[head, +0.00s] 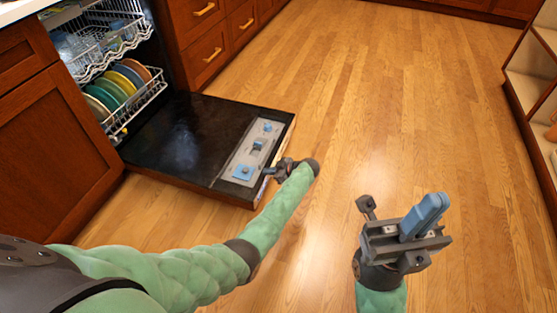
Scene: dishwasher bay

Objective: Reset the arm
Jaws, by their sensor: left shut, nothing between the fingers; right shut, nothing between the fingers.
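My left arm reaches in from the left, and its gripper (277,172) is by the outer edge of the open dishwasher door (175,135). The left gripper is small in the picture; it is shut and empty. I cannot tell whether it touches the door. My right gripper (428,214) is at the lower right, over the bare floor. Its blue fingers are together with nothing between them, pointing up and to the right in the picture.
The dishwasher's lower rack (135,112) holds several coloured plates (112,86). The upper rack (112,40) is above it. Wooden cabinets (55,140) stand at the left, and an open shelf unit (530,85) at the right. The wooden floor (390,95) between is clear.

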